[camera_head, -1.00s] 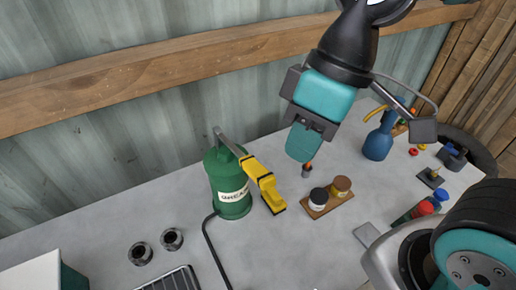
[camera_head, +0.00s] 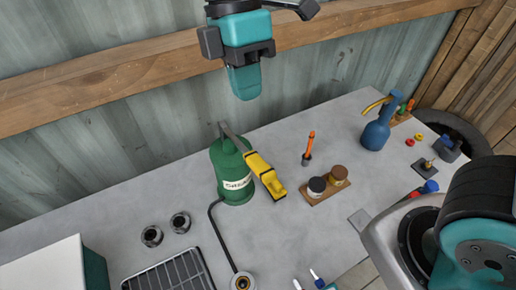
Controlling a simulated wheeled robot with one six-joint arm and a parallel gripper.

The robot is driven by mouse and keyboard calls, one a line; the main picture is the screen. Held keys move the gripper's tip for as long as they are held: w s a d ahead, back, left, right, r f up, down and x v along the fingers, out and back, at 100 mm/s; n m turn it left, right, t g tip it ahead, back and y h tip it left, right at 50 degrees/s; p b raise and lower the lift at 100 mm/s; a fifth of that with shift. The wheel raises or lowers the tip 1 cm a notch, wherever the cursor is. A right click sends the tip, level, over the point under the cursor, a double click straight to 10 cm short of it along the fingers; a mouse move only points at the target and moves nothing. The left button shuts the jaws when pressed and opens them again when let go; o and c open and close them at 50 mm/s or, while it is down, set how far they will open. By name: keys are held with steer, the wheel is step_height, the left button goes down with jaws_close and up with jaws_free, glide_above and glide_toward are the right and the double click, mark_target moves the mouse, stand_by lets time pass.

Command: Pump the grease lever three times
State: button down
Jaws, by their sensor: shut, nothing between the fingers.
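The green grease pump (camera_head: 232,172) stands upright on the grey workbench, with a pale label reading "GREASE" in part. Its lever (camera_head: 236,139) is a grey metal bar at the top that ends in a yellow handle (camera_head: 266,177), sloping down to the right of the can. A dark hose (camera_head: 214,228) runs from the can to a round fitting (camera_head: 242,281) at the front. My gripper (camera_head: 245,96) is teal, shut and empty, in the air above and behind the can, apart from the lever.
A wooden tray (camera_head: 322,198) with two small jars stands right of the handle. An orange-handled tool (camera_head: 309,148) stands behind it. A blue bottle (camera_head: 376,132) is farther right. Two dark nuts (camera_head: 152,236) and a wire rack (camera_head: 170,277) lie front left. A wooden rail (camera_head: 110,78) crosses the wall.

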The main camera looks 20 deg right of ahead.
mark_target(260, 165)
steer(key=p+x, duration=0.3)
steer(key=x, duration=0.9)
steer(key=shift+s+d+f, duration=0.1)
steer(key=shift+f, duration=0.1)
